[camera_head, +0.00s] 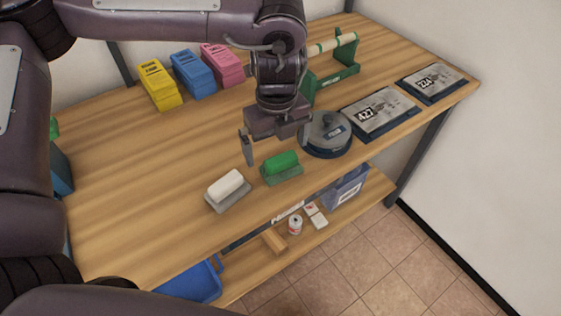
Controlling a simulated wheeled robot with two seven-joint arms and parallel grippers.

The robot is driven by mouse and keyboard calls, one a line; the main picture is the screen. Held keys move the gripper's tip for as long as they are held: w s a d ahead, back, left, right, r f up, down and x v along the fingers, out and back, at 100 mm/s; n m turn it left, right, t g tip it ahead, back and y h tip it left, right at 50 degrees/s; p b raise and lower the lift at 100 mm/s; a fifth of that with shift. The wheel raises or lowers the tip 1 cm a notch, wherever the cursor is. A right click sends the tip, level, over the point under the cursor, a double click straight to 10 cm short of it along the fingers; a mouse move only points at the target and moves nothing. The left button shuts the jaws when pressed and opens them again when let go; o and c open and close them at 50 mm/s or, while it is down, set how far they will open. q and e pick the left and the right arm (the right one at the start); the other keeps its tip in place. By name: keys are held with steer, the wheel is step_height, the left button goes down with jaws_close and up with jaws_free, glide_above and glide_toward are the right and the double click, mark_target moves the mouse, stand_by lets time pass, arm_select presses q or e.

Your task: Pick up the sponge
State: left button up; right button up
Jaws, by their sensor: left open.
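I cannot tell for certain which of the two is the sponge. My left gripper (273,143) is open and points down just above and behind the green block. One finger shows clearly at its left; the other is hard to make out. It appears empty. My right gripper is not in view.
A round grey-blue device (326,136) stands close right of the gripper. Number plates (381,113) lie farther right. A green roll stand (334,70) and yellow (159,85), blue (193,75) and pink boxes stand behind. The table's left middle is clear. A lower shelf holds a blue tray (203,284).

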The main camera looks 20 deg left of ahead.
mark_target(280, 156)
arm_select(q)
steer(key=f, duration=0.5)
steer(key=shift+w+d+f+p, duration=0.1)
steer(key=shift+w+f+p, duration=0.25)
steer(key=shift+f+p, duration=0.05)
steer(key=c, duration=0.9)
